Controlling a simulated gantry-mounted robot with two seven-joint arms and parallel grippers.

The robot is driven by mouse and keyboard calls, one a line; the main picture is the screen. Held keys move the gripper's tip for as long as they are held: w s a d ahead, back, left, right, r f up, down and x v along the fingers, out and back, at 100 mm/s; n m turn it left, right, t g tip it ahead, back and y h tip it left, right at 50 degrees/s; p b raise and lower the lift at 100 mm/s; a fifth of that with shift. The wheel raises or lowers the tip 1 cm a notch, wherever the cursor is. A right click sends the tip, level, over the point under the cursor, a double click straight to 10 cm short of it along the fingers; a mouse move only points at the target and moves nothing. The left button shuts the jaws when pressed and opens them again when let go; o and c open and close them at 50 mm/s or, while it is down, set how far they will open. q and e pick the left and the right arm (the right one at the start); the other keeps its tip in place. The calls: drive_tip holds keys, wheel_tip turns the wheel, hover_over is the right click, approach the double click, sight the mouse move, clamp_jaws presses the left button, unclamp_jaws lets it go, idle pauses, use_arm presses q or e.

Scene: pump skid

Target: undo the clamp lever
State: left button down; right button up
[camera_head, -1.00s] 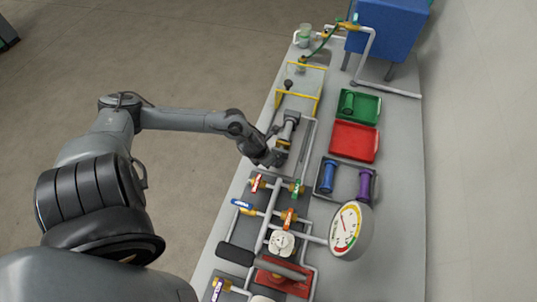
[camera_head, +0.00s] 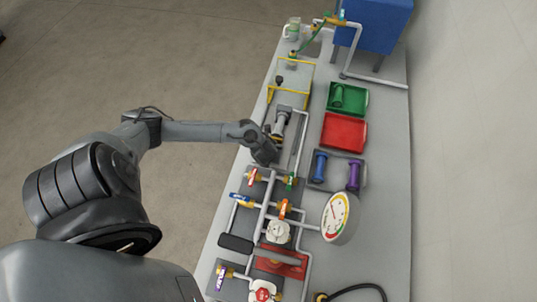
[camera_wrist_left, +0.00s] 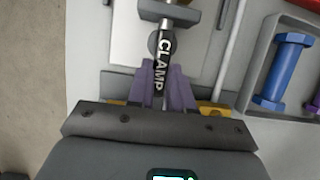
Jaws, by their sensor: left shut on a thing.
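The clamp lever (camera_wrist_left: 162,65) is a dark bar with the word CLAMP in white letters along it. In the left wrist view it runs up the middle, between the purple fingers of my left gripper (camera_wrist_left: 163,80). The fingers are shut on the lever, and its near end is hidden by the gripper. In the head view my left gripper (camera_head: 273,138) is at the near end of a grey cylindrical fitting (camera_head: 281,118) on the bench. The lever is too small to make out there. My right gripper is in neither view.
Pipes with a red-handled valve (camera_head: 253,176) and a green-handled valve (camera_head: 291,181) lie just nearer than the gripper. A yellow frame (camera_head: 293,88) stands beyond it. To the right are a red tray (camera_head: 343,132), a green tray (camera_head: 347,99) and a blue spool (camera_head: 320,163).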

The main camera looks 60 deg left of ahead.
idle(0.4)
use_arm(q)
drive_tip(key=c, duration=1.3)
unclamp_jaws()
drive_tip(key=shift+r, duration=0.1)
drive_tip(key=p+v, duration=0.4)
drive_tip(key=v, duration=0.6)
drive_tip(key=shift+r, duration=0.3)
drive_tip(key=shift+s+d, duration=0.15)
